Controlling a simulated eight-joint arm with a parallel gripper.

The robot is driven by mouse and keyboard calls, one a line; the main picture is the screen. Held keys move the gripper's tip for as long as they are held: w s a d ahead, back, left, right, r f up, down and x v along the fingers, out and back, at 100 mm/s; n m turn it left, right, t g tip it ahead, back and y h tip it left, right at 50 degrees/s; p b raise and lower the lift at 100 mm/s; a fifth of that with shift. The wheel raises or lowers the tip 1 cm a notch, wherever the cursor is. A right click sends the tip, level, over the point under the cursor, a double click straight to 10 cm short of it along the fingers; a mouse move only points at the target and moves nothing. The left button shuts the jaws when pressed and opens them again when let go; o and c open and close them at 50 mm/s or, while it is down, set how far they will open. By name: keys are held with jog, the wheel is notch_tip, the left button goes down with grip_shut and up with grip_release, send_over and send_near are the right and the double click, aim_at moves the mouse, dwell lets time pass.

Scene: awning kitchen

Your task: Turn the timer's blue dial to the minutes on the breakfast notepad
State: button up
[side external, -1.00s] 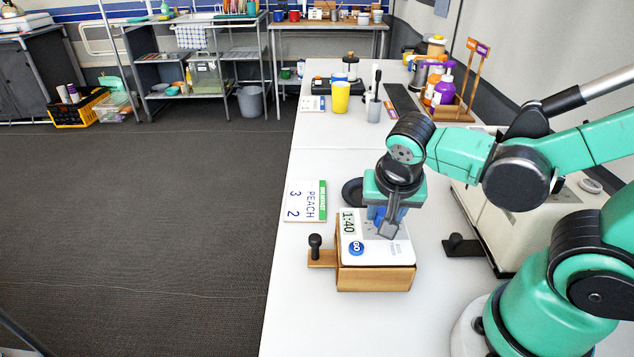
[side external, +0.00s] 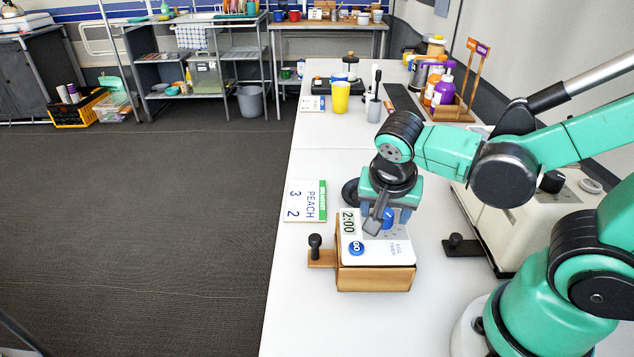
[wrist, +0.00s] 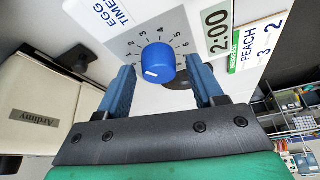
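The white egg timer (side external: 376,251) sits on a wooden block. Its display (side external: 348,222) reads 2:00, also legible in the wrist view (wrist: 217,32). Its blue dial (side external: 388,214) shows whole in the wrist view (wrist: 158,62), ringed by numbers from 1 to 6. My gripper (wrist: 161,75) is open, with one blue finger on each side of the dial and a visible gap to both. In the side view my gripper (side external: 385,222) is low over the timer. The breakfast notepad (side external: 305,201) lies left of the timer and reads PEACH, 3 and 2; it also shows in the wrist view (wrist: 258,45).
The wooden block has a black-knobbed tab (side external: 315,244) at its left. A dark round object (side external: 351,191) lies behind the timer. A cream appliance (wrist: 35,105) stands to the right on the side view's table. A yellow cup (side external: 340,97) is farther back.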

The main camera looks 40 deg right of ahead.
aim_at(381, 235)
dwell(0.3)
jog(key=shift+v, duration=2.8)
jog(key=shift+w+f+n+t+y, duration=0.15)
jog(key=shift+n+y, duration=0.1)
jog(key=shift+n, duration=0.35)
jog(key=shift+w+n+t+y, duration=0.15)
jog(key=shift+n+y, duration=0.1)
jog(key=shift+n, duration=0.35)
jog(key=n, duration=0.1)
jog(key=w+n+t+y, duration=0.1)
jog(key=n, duration=0.2)
jog(key=shift+w+a+t+y, duration=0.15)
jog(key=shift+w+t+y, duration=0.1)
jog(key=shift+t+y, duration=0.05)
jog(key=n, duration=0.1)
jog(key=w+n+t+y, duration=0.1)
jog(key=n, duration=0.1)
jog(key=shift+w+r+n+t, duration=0.15)
jog(key=shift+r+n+t, duration=0.1)
jog(key=shift+n+t, duration=0.05)
jog(key=shift+w+r+n+t, duration=0.3)
jog(key=shift+n+t, duration=0.2)
jog(key=shift+n, duration=0.5)
